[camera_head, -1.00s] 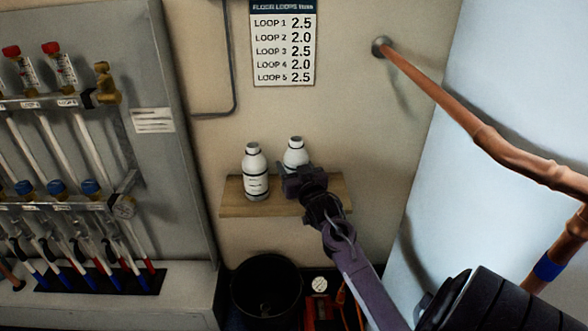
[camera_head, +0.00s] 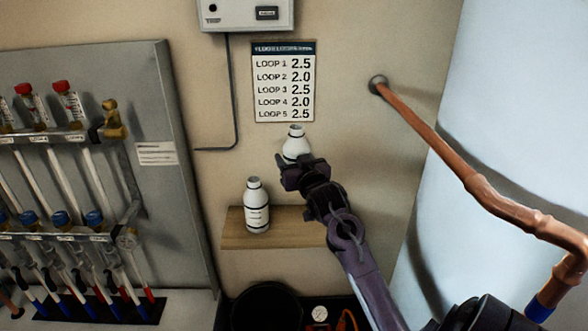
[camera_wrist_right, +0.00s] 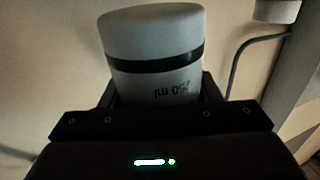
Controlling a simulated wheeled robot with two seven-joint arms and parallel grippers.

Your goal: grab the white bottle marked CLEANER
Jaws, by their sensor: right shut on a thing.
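My right gripper (camera_head: 297,165) is shut on a white bottle (camera_head: 295,143) and holds it upright above the wooden shelf. In the right wrist view this bottle (camera_wrist_right: 155,38) stands between the jaws, with a dark band and "250 ml" printed upside down. Its name label is not readable. A second white bottle (camera_head: 256,206) with black bands and a small label stands on the left part of the shelf; its label is too small to read. My left gripper is not in view.
The wooden shelf (camera_head: 236,235) is free to the right of the standing bottle. A loop chart (camera_head: 284,82) hangs behind the held bottle. A copper pipe (camera_head: 430,145) runs down at right. The manifold cabinet (camera_head: 155,100) is at left. A black bucket (camera_head: 266,305) stands below.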

